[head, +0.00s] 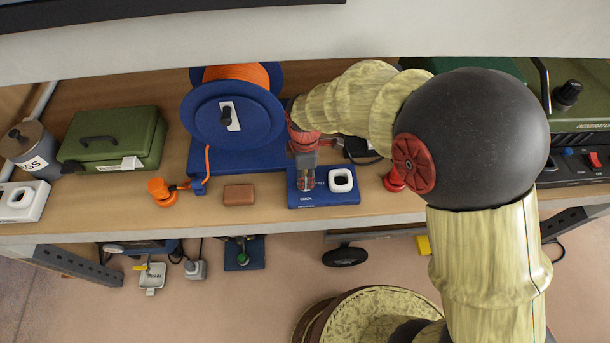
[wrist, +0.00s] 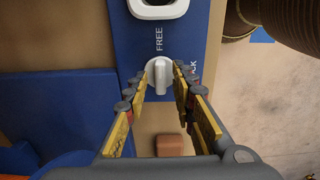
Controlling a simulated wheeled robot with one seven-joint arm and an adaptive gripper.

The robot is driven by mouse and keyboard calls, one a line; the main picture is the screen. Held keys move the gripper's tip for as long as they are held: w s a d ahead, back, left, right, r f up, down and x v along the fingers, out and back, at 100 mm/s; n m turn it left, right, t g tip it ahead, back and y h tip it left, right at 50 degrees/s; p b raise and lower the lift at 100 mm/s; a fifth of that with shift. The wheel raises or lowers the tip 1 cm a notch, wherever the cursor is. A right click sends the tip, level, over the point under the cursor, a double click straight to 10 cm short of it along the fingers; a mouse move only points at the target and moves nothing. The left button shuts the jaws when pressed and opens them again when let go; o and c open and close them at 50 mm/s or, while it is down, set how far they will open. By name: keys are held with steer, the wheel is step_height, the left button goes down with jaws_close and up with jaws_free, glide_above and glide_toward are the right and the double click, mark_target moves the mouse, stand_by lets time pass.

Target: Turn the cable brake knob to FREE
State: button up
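The cable brake knob (wrist: 160,74) is a white round knob with a raised bar, on a blue panel (wrist: 133,45). In the wrist view its bar runs up and down; I cannot tell which end is the pointer. FREE is printed above the knob, and the LOCK label to its right is partly covered by a finger. My gripper (wrist: 161,84) is open, with a finger on each side of the knob; contact is not clear. In the head view my gripper (head: 306,178) hides the knob on the blue panel (head: 322,202).
A white ring-shaped fitting (head: 341,180) sits beside the knob. Left of the panel are a brown block (head: 238,195), an orange plug (head: 159,189) and the blue cable reel (head: 215,132). A red knob (head: 393,181) stands to the right, near the generator (head: 570,140).

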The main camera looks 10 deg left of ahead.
steer(key=shift+o, duration=0.2)
stand_by(0.5)
steer(key=m+b, duration=0.1)
steer(key=m, duration=0.3)
steer(key=shift+m, duration=0.4)
steer(key=m+b, duration=0.1)
steer(key=m, duration=0.3)
steer(key=shift+b, duration=0.4)
steer(key=m+b, duration=0.1)
steer(key=m, duration=0.3)
steer(key=shift+f+b, duration=0.1)
steer(key=shift+b, duration=0.25)
steer(key=m+b, duration=0.2)
steer(key=m, duration=0.3)
step_height(320, 180, up, 8)
steer(key=shift+r+p, duration=0.1)
steer(key=shift+p, duration=0.65)
steer(key=s+d+r+m+t+b, duration=0.1)
steer(key=s+d+r+t+b, duration=0.2)
steer(key=d, duration=0.7)
steer(key=s+d+r+m+b, duration=0.1)
steer(key=s+d+b, duration=0.3)
steer(key=d, duration=0.5)
steer(key=s+d+f+t+b, duration=0.2)
steer(key=s+d+b, duration=0.3)
steer(key=s+d, duration=0.1)
steer(key=shift+s+d+f+m, duration=0.25)
steer(key=shift+d+m, duration=0.15)
steer(key=shift+d, duration=0.1)
